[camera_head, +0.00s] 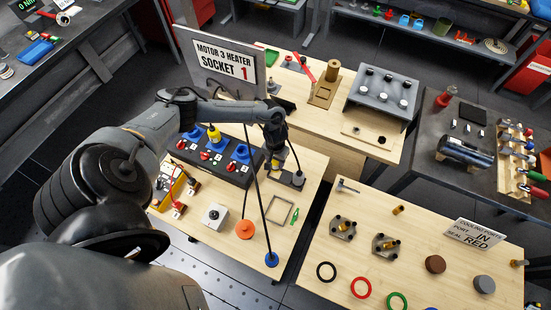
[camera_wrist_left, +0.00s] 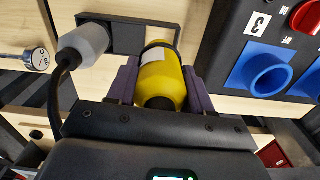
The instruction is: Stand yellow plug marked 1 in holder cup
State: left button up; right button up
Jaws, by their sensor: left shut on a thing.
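A yellow plug (camera_wrist_left: 160,78) with a white label sits between the purple fingers of my left gripper (camera_wrist_left: 160,88), which is shut on it; I cannot read a number on the label. In the head view the left gripper (camera_head: 276,152) is over the dark holder (camera_head: 284,176). In the left wrist view the far end of the plug meets a black round cup (camera_wrist_left: 158,44) on the holder plate (camera_wrist_left: 127,36). I cannot tell how deep it sits. A grey plug (camera_wrist_left: 86,42) with a cable is at the holder's other end. My right gripper is not in view.
A black socket box (camera_head: 226,168) with blue sockets and red knobs stands left of the holder, with another yellow plug (camera_head: 214,133) at one socket. A sign (camera_head: 225,62) reads "MOTOR 3 HEATER SOCKET 1". Cables hang near the gripper.

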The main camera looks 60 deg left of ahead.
aim_at(275, 166)
pick_arm(q)
jog(key=shift+f+b, duration=0.5)
jog(key=shift+f, duration=0.7)
jog(key=shift+p, duration=0.4)
dwell(0.3)
jog(key=shift+p, duration=0.35)
dwell(0.5)
jog(key=shift+p, duration=0.35)
dwell(0.4)
jog(key=shift+f, duration=0.4)
dwell(0.4)
jog(key=shift+f+b, duration=0.8)
jog(key=shift+f, duration=0.15)
